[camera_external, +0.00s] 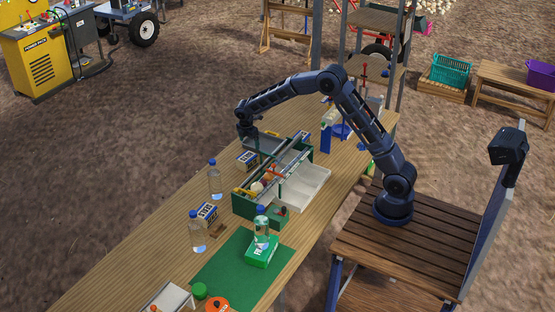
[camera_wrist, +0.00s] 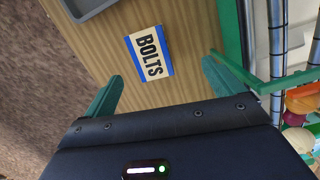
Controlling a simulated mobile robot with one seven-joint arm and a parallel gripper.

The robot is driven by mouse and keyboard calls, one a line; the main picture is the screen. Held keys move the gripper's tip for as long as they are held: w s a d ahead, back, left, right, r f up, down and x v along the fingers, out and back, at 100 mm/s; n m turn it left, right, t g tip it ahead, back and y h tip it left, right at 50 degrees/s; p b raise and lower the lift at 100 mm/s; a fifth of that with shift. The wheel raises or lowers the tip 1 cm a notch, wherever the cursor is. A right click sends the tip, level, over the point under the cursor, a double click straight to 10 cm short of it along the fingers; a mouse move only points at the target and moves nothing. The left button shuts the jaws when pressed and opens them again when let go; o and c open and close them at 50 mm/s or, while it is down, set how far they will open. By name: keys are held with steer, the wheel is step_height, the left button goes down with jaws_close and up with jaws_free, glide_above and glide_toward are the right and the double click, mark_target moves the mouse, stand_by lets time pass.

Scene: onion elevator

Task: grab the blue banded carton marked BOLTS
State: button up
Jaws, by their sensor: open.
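The carton marked BOLTS (camera_wrist: 149,53) lies on the wooden table in the wrist view, white-topped with blue bands along its edges. My gripper (camera_wrist: 161,72) is open, with its two green fingers apart on either side of the carton in the picture. The carton lies between and slightly beyond the fingertips, not held. In the external view my gripper (camera_external: 247,133) is above the table at the far-left end of the toolbox. A blue and white carton (camera_external: 245,160) sits just below it; its lettering is too small to read there.
The green toolbox (camera_external: 243,206) with trays and rails stands close beside the carton, its edge at right in the wrist view (camera_wrist: 235,35). A grey tray (camera_wrist: 92,6) is at the top left. Another blue banded carton (camera_external: 207,212) and bottles (camera_external: 215,182) stand nearer.

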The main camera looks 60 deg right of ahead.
mark_target(246, 157)
steer(key=shift+n, duration=0.4)
steer(key=f, duration=0.1)
steer(key=w+f, duration=0.1)
steer(key=f, duration=0.1)
steer(key=shift+w+a+f, duration=0.1)
steer(key=shift+w+f, duration=0.25)
steer(key=f, duration=0.5)
steer(key=shift+d+f, duration=0.3)
steer(key=shift+d, duration=0.05)
steer(key=shift+w+d+f, duration=0.15)
steer(key=shift+w+f, duration=0.05)
steer(key=shift+f, duration=1.1)
steer(key=shift+w+d+f, duration=0.1)
steer(key=shift+w+f, duration=0.1)
steer(key=shift+f, duration=1.05)
steer(key=c, duration=1.3)
